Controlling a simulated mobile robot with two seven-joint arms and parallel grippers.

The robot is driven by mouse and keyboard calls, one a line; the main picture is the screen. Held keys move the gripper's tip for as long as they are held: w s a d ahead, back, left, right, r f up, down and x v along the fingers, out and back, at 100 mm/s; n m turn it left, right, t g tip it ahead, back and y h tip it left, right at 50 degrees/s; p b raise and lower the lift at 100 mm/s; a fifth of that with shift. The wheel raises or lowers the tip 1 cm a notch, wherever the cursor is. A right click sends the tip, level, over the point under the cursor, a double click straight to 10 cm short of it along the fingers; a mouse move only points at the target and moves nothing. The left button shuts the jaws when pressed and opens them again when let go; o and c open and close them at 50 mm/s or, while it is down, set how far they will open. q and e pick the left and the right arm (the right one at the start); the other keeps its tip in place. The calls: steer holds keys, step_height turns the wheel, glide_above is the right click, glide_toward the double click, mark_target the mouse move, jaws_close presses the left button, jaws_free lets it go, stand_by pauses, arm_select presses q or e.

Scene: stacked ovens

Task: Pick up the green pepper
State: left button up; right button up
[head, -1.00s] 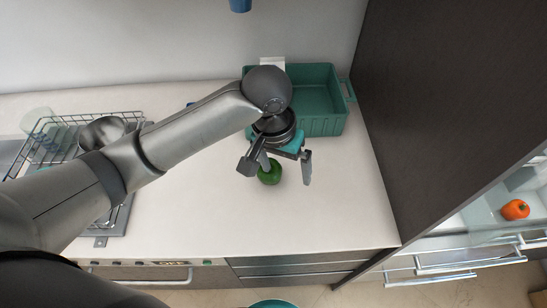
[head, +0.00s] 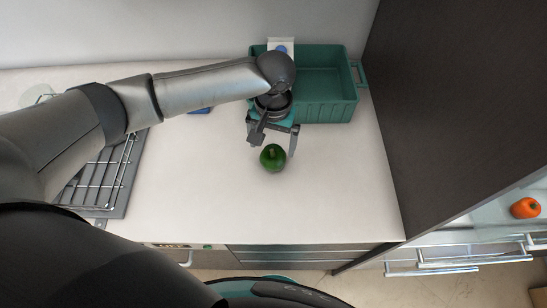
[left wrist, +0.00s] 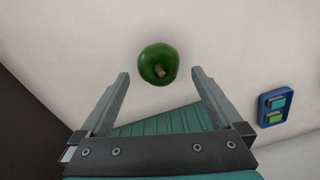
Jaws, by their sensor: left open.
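The green pepper (head: 272,158) sits on the white counter in the head view, with its stem facing up. It also shows in the left wrist view (left wrist: 158,64), just beyond the fingertips and roughly centred between them. My left gripper (head: 275,148) is open and empty, its fingers pointing toward the pepper from the teal crate side. In the left wrist view its two fingers (left wrist: 160,74) stand wide apart, with the pepper apart from both. My right gripper is not in view.
A teal crate (head: 335,108) stands behind the gripper against the wall. A dark cabinet side (head: 415,130) bounds the counter (head: 330,195) on the right. A wire rack (head: 108,180) lies at left. An orange pepper (head: 525,207) is in the open compartment at right. Counter around the pepper is clear.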

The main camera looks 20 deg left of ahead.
mark_target(272, 155)
arm_select(q)
steer(key=shift+s+f, duration=0.1)
steer(key=shift+f, duration=2.7)
steer(key=c, duration=1.2)
